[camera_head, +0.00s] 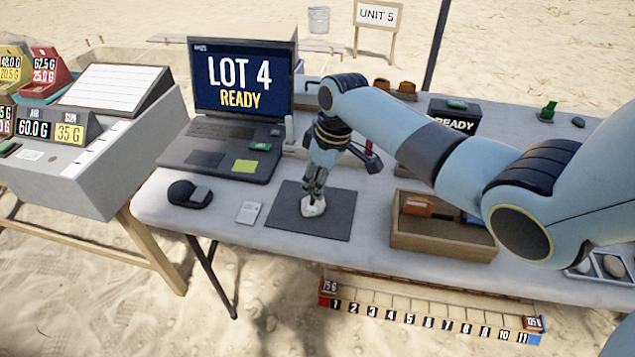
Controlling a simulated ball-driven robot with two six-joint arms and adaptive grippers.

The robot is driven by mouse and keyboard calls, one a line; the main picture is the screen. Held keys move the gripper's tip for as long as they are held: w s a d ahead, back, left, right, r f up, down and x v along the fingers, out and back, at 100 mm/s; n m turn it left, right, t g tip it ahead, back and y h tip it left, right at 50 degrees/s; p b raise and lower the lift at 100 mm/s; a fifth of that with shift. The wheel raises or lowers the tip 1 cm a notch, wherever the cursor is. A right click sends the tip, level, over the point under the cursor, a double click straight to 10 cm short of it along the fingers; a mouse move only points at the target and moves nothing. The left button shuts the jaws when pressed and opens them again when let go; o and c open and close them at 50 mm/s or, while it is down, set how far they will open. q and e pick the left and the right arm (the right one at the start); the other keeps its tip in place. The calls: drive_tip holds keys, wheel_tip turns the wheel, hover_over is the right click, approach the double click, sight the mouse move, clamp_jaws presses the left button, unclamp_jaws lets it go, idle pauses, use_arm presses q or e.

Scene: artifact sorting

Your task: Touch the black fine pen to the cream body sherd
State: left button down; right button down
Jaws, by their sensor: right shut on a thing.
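The cream body sherd (312,209) is a small pale piece on the dark grey mat (335,228) at the middle of the table. My right gripper (314,190) points straight down just above the sherd and is shut. It seems to hold the black fine pen, but the pen is hard to tell from the dark fingers. The lower end at the fingers meets or nearly meets the sherd's top; I cannot tell whether they touch. My left gripper is not in view.
A laptop (222,125) reading LOT 4 READY stands behind left, with a dark mouse (190,193) and a white card (249,213) in front. A wooden tray (440,240) lies right of the mat. A numbered rack (430,322) sits below the table's front edge.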

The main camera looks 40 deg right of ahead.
drive_tip(key=shift+f+b, duration=0.4)
drive_tip(key=shift+f, duration=0.25)
idle(1.1)
idle(1.6)
drive_tip(key=shift+p, duration=0.4)
wheel_tip(320, 180, up, 8)
drive_tip(key=p, duration=0.8)
